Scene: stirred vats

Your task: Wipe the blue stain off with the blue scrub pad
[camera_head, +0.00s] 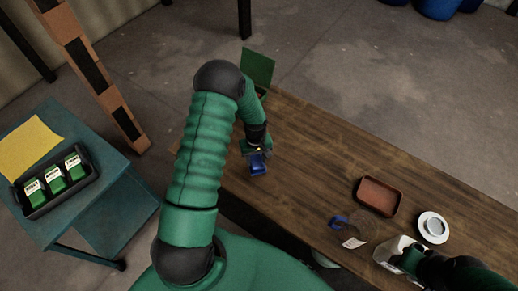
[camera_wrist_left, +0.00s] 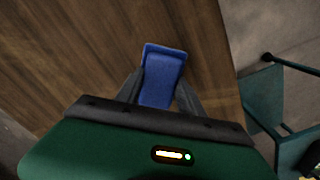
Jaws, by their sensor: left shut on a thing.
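The blue scrub pad (camera_head: 259,164) is at the end of my left arm, over the left part of the wooden table (camera_head: 315,150). My left gripper (camera_head: 256,151) is shut on it. In the left wrist view the pad (camera_wrist_left: 163,75) sticks out between the two dark fingers of the gripper (camera_wrist_left: 158,92), above the wood grain. I cannot tell whether the pad touches the table. I see no blue stain in either view; the pad and gripper may hide it. My right gripper (camera_head: 408,262) is at a pale jar (camera_head: 392,250) at the lower right; its fingers are unclear.
A green upright panel (camera_head: 258,68) stands at the table's far left end. A brown tray (camera_head: 379,196), a clear jug (camera_head: 355,232) with a blue handle and a white dish (camera_head: 433,227) stand on the right. A teal side table (camera_head: 105,190) holds a black tray of green boxes.

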